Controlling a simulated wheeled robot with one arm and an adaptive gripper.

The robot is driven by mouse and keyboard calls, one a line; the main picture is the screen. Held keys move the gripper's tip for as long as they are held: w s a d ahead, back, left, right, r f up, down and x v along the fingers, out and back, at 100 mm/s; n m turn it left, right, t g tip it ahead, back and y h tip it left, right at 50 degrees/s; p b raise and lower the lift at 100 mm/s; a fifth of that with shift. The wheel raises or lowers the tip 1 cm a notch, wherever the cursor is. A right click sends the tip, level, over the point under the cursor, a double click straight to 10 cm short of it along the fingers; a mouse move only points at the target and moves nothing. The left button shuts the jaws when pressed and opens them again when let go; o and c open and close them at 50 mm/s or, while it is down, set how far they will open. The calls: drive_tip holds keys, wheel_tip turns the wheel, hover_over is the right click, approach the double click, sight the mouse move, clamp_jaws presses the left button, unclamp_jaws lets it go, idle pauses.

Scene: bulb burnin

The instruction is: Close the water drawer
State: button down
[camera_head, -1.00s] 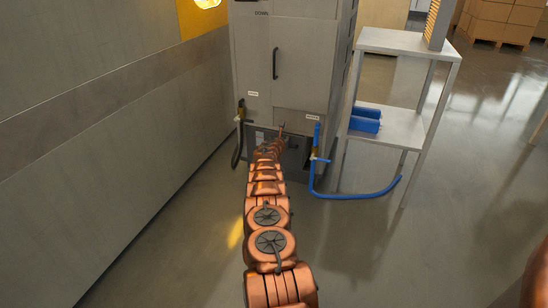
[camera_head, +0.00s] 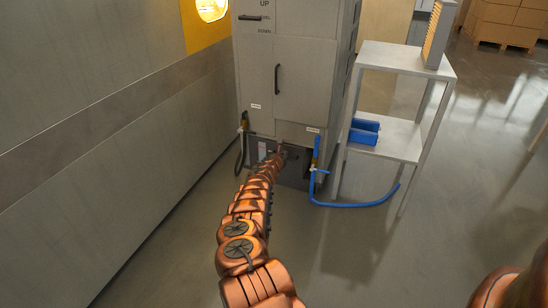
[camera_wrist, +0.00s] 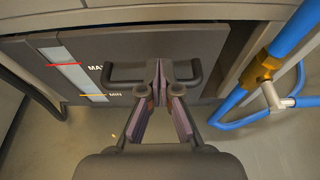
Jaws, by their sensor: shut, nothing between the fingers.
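The water drawer (camera_wrist: 205,48) is a dark grey front low in the cabinet, with a pale level strip (camera_wrist: 70,66) marked MAX and MIN. It also shows at the cabinet's foot in the head view (camera_head: 252,152), partly hidden by my arm. Its dark bar handle (camera_wrist: 122,72) crosses the middle of the front. My gripper (camera_wrist: 159,70) is shut and empty, with its fingertips at the middle of the handle. I cannot tell whether they touch it. How far the drawer stands out is hard to tell.
A blue hose with a brass fitting (camera_wrist: 262,68) runs just right of the drawer, down to the floor. A dark hose (camera_head: 239,158) hangs at the left. A metal shelf stand (camera_head: 398,141) with a blue bin (camera_head: 364,131) stands to the right. A wall is at the left.

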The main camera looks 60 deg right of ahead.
drive_tip(key=v, duration=1)
drive_tip(key=shift+a+b, duration=0.2)
drive_tip(key=shift+b, duration=0.2)
idle(0.6)
drive_tip(key=shift+s, duration=0.1)
